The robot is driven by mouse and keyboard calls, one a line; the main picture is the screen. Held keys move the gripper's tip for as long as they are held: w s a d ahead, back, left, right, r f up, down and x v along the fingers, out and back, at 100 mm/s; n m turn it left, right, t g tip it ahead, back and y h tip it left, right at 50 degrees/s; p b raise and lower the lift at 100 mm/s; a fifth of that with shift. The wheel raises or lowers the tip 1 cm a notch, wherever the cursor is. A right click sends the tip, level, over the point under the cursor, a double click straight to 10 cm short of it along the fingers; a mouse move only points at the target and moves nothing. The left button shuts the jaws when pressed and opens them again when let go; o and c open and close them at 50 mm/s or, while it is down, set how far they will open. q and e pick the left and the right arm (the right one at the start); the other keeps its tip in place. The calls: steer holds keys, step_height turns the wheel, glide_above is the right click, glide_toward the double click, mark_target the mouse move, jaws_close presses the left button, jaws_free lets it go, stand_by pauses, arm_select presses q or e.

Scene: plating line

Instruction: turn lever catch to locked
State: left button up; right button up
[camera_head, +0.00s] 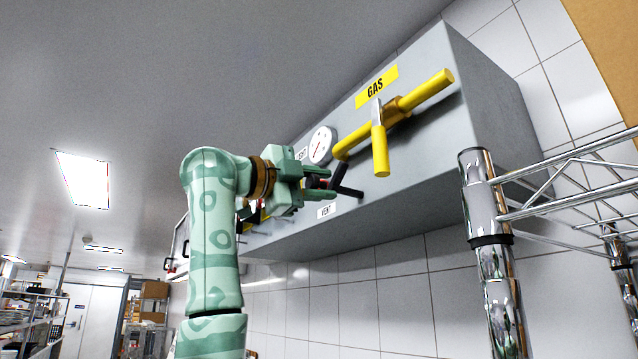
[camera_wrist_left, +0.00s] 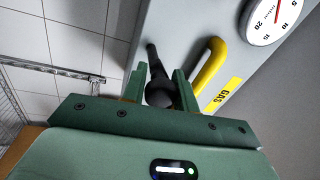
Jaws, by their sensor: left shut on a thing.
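A black lever (camera_head: 349,191) sticks out from the face of the grey wall-mounted box (camera_head: 430,150), just above a small VENT label (camera_head: 326,210). I take it to be the lever catch; a locked mark is not readable. My left gripper (camera_head: 322,183) reaches it from the left. In the left wrist view, my left gripper (camera_wrist_left: 160,90) has its two green fingers either side of the black lever's rounded end (camera_wrist_left: 158,92), shut on it. The lever's arm (camera_wrist_left: 152,58) runs on beyond the fingers. The finger contact is partly hidden in the head view. My right gripper is out of view.
A yellow gas pipe with a yellow handle (camera_head: 380,150) stands out close to the right of the lever, below the GAS label (camera_head: 376,86). A round gauge (camera_head: 321,145) sits above. A chrome rack post (camera_head: 488,250) stands at the right.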

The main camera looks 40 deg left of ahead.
arm_select(q)
steer(key=shift+s+r, duration=0.15)
steer(key=shift+r, duration=0.05)
steer(key=o, duration=0.9)
steer(key=shift+o, duration=0.2)
steer(key=shift+f, duration=0.1)
steer(key=shift+s+a+f+b, duration=0.15)
steer(key=shift+s+f+b, duration=0.05)
steer(key=shift+s+b, duration=0.15)
steer(key=b+v, duration=0.5)
steer(key=v, duration=1)
steer(key=shift+s, duration=0.2)
steer(key=shift+a+r, duration=0.1)
